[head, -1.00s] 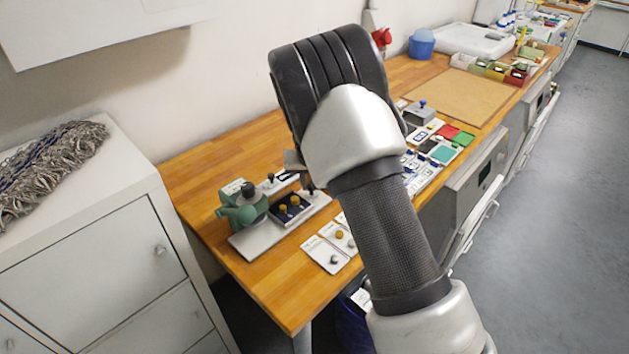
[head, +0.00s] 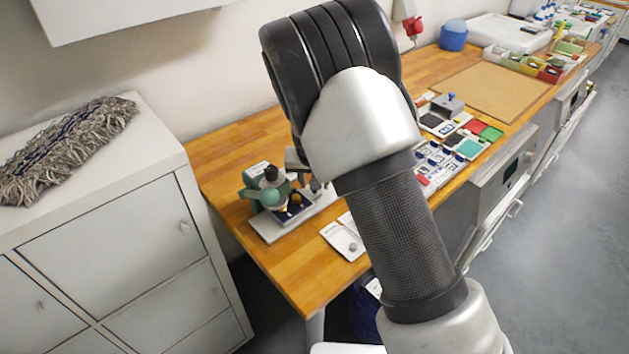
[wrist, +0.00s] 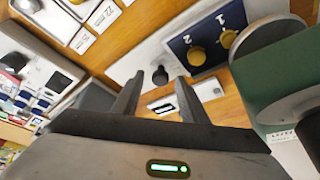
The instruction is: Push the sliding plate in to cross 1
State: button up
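The green device (head: 268,190) stands on a pale base plate (head: 272,232) at the near left of the bench. Its dark blue sliding plate (head: 292,214) is partly hidden by my gripper in the head view. In the wrist view, the blue plate (wrist: 188,42) bears the numbers 2 and 1 beside two brass knobs. My gripper (wrist: 161,78) has its fingers apart, with nothing seen held. A small black knob (wrist: 160,75) shows between and beyond the fingertips; I cannot tell if they touch it. In the head view my arm hides most of the gripper (head: 305,172).
A cork-coloured board (head: 492,90), coloured pads (head: 480,131) and small bins (head: 523,63) are farther along. A white cabinet with a grey mop head (head: 70,145) stands at the left.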

jog(key=v, duration=1.7)
jog(key=shift+r, duration=0.25)
jog(key=s+d+r+y, duration=0.1)
jog(key=s+d+r, duration=0.9)
jog(key=s+d, duration=0.55)
jog(key=s, duration=0.3)
jog(key=s+d+r+t+h, duration=0.1)
jog(key=s+d, duration=0.2)
jog(key=s, duration=0.4)
jog(key=shift+d+r+p, duration=0.35)
jog(key=shift+d+p, duration=0.05)
